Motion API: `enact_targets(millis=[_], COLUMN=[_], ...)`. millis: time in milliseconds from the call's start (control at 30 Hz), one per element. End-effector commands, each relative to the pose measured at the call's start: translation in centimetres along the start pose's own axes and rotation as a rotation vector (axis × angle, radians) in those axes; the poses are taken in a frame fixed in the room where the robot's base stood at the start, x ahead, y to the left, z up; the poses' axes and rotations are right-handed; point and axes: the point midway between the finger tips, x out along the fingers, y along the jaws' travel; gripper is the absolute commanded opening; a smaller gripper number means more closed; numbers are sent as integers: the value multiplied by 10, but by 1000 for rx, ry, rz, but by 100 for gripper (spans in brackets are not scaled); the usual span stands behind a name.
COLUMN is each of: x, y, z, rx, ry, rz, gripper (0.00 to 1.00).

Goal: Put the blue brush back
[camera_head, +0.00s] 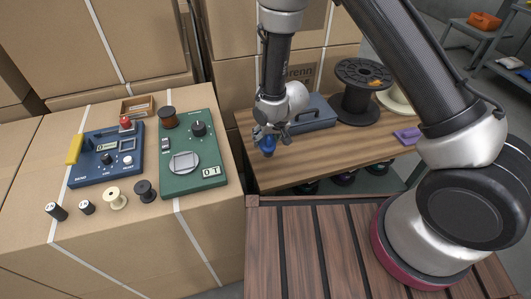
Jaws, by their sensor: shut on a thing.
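The blue brush (268,148) shows as a small rounded blue shape below my gripper (271,132), near the left end of the wooden worktop. My gripper points down and is shut on it. The fingers hide the brush's upper part. I cannot tell whether its lower end touches the worktop (285,166) or hangs just above it.
A grey-blue case (315,116) lies right behind my gripper, with a large black spool (361,92) beyond it. A purple item (407,135) lies farther right. At left, cardboard boxes carry a green device (205,150), a blue device (100,165) and several small spools.

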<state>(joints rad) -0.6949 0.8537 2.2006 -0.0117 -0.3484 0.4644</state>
Motion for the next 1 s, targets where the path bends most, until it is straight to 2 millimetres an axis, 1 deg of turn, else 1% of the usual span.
enact_targets(millis=[33, 167, 333, 433, 833, 867, 900, 967, 1000], x=[8, 20, 43, 54, 59, 59, 58, 58, 58], y=[2, 5, 10, 12, 13, 13, 13, 13, 13], z=[4, 8, 18, 22, 24, 24, 24, 24, 24], rx=[0, 1, 1, 1, 1, 1, 1, 1, 1], ry=[-2, 0, -2, 0, 1, 1, 1, 1, 1], rz=[1, 0, 1, 1, 0, 0, 0, 0, 0], gripper=[25, 25, 25, 25, 25, 54, 62, 72, 72])
